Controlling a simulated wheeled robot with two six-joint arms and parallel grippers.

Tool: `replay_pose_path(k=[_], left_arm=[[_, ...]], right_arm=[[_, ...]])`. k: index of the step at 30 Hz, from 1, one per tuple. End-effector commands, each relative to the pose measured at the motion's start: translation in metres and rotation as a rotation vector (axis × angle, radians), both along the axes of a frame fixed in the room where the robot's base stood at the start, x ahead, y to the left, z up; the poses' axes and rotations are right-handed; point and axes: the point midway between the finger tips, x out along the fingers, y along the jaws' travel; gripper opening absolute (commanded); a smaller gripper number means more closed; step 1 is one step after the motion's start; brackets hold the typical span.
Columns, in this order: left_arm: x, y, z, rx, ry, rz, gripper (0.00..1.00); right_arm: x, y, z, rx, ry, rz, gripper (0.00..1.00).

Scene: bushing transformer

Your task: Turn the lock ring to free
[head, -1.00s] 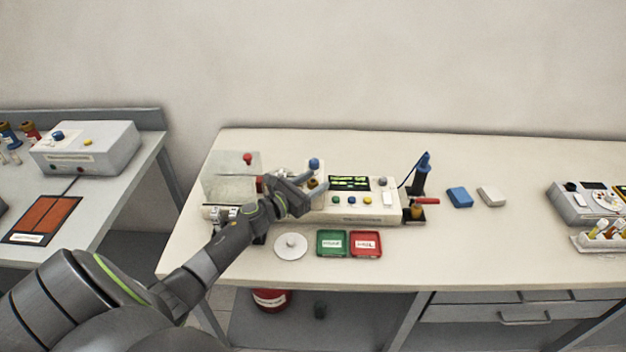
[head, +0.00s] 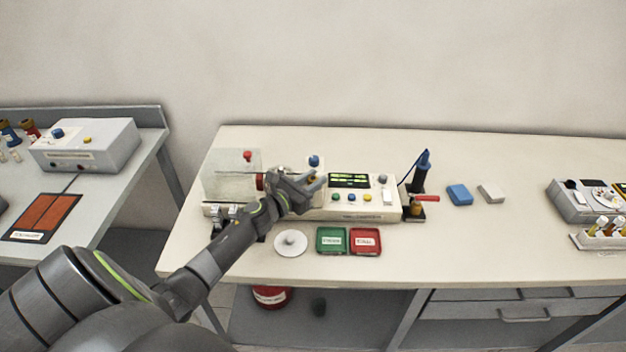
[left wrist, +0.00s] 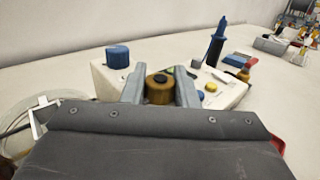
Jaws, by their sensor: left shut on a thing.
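The lock ring (left wrist: 159,90) shows in the left wrist view as a brass-coloured round part with a dark centre, on the white bench instrument (head: 350,208). My left gripper (left wrist: 160,84) has one grey finger on each side of it and is shut on it. In the head view the left gripper (head: 316,182) reaches over the left part of the instrument and mostly hides the ring. Any mark on the ring is too small to read. My right gripper is in neither view.
A blue knob (head: 315,161) stands just behind the gripper, and a clear box (head: 226,176) is to its left. A display (head: 349,181) and small buttons are to its right.

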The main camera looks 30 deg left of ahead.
Motion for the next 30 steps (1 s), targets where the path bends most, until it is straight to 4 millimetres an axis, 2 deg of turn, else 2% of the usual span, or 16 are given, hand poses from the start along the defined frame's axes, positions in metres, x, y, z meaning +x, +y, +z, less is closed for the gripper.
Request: replay_pose_path(k=[8,17,30], left_arm=[[0.0,-0.002,0.0,-0.002,-0.002,0.184,0.04],[0.001,-0.002,0.0,-0.004,-0.002,0.466,0.04],[0.001,-0.002,-0.002,-0.003,-0.001,0.883,0.04]], right_arm=[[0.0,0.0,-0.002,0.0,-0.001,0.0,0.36],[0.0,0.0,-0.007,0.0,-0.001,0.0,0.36],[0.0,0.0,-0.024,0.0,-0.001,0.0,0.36]])
